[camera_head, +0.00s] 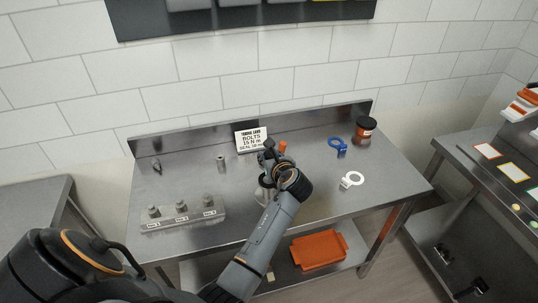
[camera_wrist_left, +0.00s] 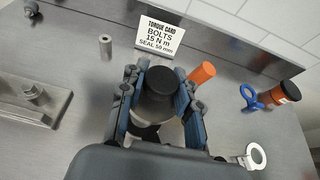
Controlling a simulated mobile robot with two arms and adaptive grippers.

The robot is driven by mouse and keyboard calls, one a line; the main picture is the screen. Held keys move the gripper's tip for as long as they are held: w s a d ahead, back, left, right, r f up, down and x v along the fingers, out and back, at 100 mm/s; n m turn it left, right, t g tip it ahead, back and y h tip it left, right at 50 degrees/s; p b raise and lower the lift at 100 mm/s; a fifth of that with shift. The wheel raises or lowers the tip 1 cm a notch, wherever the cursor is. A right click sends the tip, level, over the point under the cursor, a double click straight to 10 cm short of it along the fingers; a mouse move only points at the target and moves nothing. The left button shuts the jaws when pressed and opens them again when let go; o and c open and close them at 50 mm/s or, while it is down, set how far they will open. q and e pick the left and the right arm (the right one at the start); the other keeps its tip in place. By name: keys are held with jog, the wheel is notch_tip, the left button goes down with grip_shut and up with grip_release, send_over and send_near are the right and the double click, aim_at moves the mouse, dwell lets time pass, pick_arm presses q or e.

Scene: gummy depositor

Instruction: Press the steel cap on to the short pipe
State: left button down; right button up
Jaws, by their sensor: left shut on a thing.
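My left gripper (camera_head: 268,160) is over the middle of the steel table. In the left wrist view its two blue-lined fingers (camera_wrist_left: 158,105) are shut around a dark, round-topped cylinder (camera_wrist_left: 160,84). A pale, shiny round part shows below it, partly hidden by the fingers; I cannot tell whether this is the cap or pipe, or whether the two touch. A small upright steel tube (camera_head: 220,161) stands apart to the left, also in the left wrist view (camera_wrist_left: 105,45). My right gripper is not in view.
A steel block with several fittings (camera_head: 182,222) sits front left. A torque card (camera_head: 251,139) stands at the back. An orange cylinder (camera_wrist_left: 203,73) is close behind the gripper.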

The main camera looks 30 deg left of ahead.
pick_arm(q)
jog(key=shift+f+b, duration=0.75)
jog(key=shift+f, duration=2.35)
jog(key=shift+f+b, duration=0.3)
jog(key=shift+f, duration=0.1)
jog(key=c, duration=0.9)
grip_release()
